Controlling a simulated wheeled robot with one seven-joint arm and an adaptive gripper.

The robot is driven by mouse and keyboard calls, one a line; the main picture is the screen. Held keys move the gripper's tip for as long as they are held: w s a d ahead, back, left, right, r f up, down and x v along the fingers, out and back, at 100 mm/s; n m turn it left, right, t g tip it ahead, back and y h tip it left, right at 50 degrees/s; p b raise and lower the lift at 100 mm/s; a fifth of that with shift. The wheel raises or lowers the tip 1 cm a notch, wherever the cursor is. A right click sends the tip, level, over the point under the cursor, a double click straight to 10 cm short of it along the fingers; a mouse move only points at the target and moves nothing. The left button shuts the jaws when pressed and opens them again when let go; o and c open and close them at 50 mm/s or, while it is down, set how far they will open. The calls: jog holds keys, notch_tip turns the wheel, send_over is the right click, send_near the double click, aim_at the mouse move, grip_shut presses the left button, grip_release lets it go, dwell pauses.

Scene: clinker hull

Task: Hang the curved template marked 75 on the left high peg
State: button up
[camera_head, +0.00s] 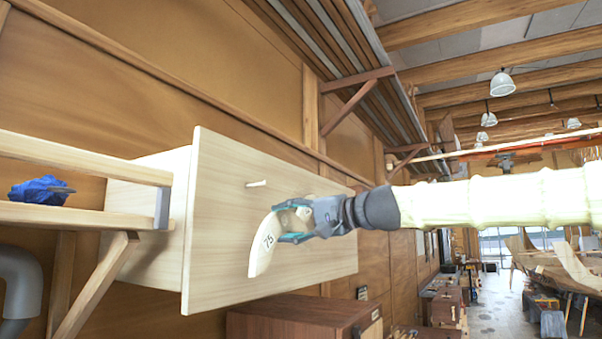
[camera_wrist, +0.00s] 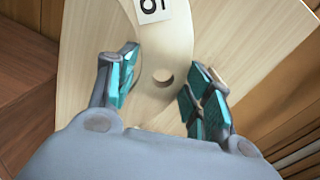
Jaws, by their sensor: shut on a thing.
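The curved template marked 75 (camera_head: 261,256) is a pale wooden arc with a white number label, hanging down-left from my gripper (camera_head: 288,224). My gripper is shut on its upper part. In the wrist view the template (camera_wrist: 178,38) lies between the teal finger pads of my gripper (camera_wrist: 163,88), with its round hole between them and part of the label at the top edge. A short wooden peg (camera_head: 257,183) sticks out of the pale upright board (camera_head: 222,215), above and left of my gripper. The template is apart from this peg. Other pegs are not visible.
A brown wooden cabinet (camera_head: 300,312) stands below the board. The aisle floor at the far right looks open.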

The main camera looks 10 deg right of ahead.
jog(key=s+d+r+p, duration=0.1)
jog(key=s+d+r, duration=0.15)
jog(key=r, duration=0.75)
jog(key=shift+y, duration=0.4)
jog(key=shift+f+p+x, duration=0.1)
jog(key=shift+f+x, duration=0.15)
jog(key=shift+x, duration=1.4)
jog(key=shift+f+p+x, duration=0.15)
jog(key=shift+f+x, duration=0.15)
jog(key=shift+x, duration=1.35)
jog(key=shift+f+p+x, duration=0.1)
jog(key=shift+f+x, duration=0.15)
jog(key=shift+x, duration=1.4)
jog(key=shift+s+a, duration=0.1)
jog(key=shift+a, duration=0.05)
jog(key=o, duration=1.2)
